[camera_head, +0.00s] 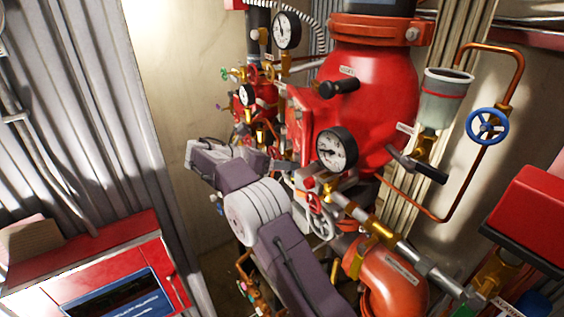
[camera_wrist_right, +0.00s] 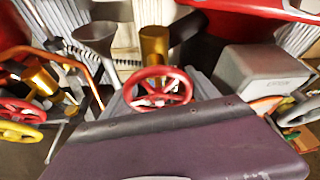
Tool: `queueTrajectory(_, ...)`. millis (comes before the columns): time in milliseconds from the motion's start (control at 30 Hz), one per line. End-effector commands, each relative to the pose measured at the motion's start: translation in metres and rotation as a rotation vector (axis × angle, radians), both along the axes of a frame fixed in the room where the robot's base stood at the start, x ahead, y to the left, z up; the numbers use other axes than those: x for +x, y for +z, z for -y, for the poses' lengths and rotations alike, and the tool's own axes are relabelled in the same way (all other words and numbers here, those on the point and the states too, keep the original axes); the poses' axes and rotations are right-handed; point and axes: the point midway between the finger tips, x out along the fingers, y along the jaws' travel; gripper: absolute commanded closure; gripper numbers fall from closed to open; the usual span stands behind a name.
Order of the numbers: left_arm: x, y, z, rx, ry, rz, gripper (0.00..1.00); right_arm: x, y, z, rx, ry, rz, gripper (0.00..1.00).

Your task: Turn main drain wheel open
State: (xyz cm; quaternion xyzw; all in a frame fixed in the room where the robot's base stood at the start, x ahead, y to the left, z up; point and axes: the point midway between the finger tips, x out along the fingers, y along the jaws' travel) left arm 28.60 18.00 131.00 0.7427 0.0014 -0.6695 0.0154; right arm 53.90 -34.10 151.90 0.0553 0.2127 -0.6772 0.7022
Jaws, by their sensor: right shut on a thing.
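A red spoked handwheel (camera_wrist_right: 158,88) on a brass valve (camera_wrist_right: 155,44) stands just beyond my right gripper's purple body in the right wrist view. My right arm rises from the bottom of the head view, bends left at a round joint and turns back toward the pipework. My right gripper (camera_head: 272,163) is at the valves left of the big red valve body (camera_head: 375,105). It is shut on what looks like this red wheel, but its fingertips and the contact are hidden. My left gripper is not in view.
A red cabinet (camera_head: 100,275) stands at lower left. Bare wall lies behind my arm.

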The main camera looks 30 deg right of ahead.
Motion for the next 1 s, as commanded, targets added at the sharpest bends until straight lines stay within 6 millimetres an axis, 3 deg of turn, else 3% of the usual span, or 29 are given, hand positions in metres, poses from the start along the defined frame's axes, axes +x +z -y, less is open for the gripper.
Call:
queueTrajectory(33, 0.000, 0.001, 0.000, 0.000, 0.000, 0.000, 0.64, 0.000, 0.004, 0.002, -0.007, 0.000, 0.005, 0.71)
queueTrajectory(67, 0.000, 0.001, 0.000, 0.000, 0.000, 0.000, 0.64, 0.000, 0.004, 0.002, -0.006, -0.001, 0.005, 0.22)
queueTrajectory(100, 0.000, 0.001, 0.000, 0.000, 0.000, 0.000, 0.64, 0.000, 0.004, 0.001, -0.006, -0.001, 0.005, 0.11)
queueTrajectory(133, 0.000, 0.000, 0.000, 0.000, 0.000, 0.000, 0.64, 0.000, 0.003, 0.001, -0.005, 0.000, 0.004, 0.09)
queueTrajectory(467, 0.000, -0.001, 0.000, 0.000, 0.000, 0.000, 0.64, 0.000, 0.002, -0.002, -0.003, 0.001, 0.002, 0.09)
queueTrajectory(800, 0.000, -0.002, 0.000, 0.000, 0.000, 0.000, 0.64, 0.001, 0.026, -0.060, -0.002, 0.001, 0.005, 0.09)
queueTrajectory(1000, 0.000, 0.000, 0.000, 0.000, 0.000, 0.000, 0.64, 0.001, 0.033, -0.077, -0.003, 0.000, 0.003, 0.09)
